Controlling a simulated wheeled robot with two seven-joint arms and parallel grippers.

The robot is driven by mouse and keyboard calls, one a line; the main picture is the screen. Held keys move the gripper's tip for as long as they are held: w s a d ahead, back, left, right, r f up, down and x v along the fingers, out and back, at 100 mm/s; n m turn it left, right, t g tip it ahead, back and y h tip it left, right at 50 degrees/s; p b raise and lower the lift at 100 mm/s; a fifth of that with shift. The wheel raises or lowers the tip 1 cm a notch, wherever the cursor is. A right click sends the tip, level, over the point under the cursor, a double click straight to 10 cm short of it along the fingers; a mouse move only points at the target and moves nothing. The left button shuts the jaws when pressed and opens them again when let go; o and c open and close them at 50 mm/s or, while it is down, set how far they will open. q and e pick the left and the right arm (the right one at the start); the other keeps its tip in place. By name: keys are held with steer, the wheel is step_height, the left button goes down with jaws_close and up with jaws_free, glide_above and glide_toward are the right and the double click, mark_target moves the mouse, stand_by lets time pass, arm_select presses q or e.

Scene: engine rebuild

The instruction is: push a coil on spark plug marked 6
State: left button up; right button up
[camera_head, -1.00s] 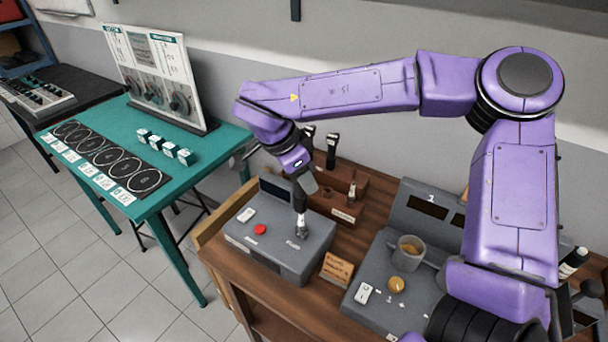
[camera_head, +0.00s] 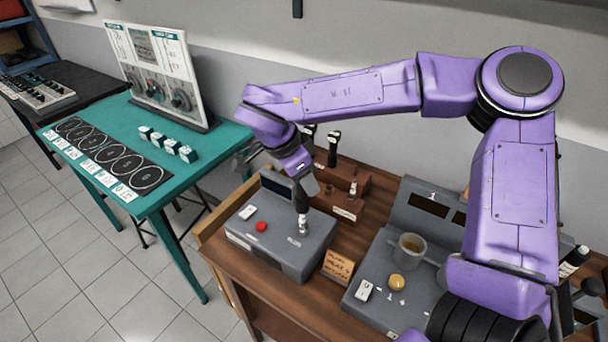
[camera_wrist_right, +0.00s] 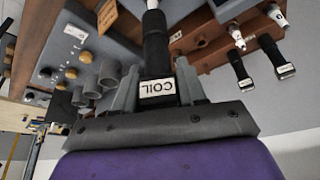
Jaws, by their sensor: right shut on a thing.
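My right gripper (camera_head: 303,187) is shut on a black coil and points down over a grey box with a red button. The coil (camera_wrist_right: 154,45) sits between the two grey fingers in the right wrist view, with its white COIL label (camera_wrist_right: 158,88) toward the camera. A pale, silvery tip (camera_head: 303,227) shows at the coil's lower end, close to the box top. I cannot tell whether it is a plug inside the coil or touches the box. My left gripper is out of view.
The grey box (camera_head: 265,257) stands on a wooden bench. Behind it, a brown rack (camera_head: 345,206) holds a pale spark plug (camera_head: 352,187) and black coils (camera_head: 333,150). A green table (camera_head: 215,137) is left.

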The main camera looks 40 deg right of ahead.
steer(key=shift+f, duration=0.1)
stand_by(0.4)
steer(key=shift+f, duration=0.75)
steer(key=shift+f+b, duration=0.55)
steer(key=shift+f, duration=0.5)
stand_by(0.4)
steer(key=o, duration=1.2)
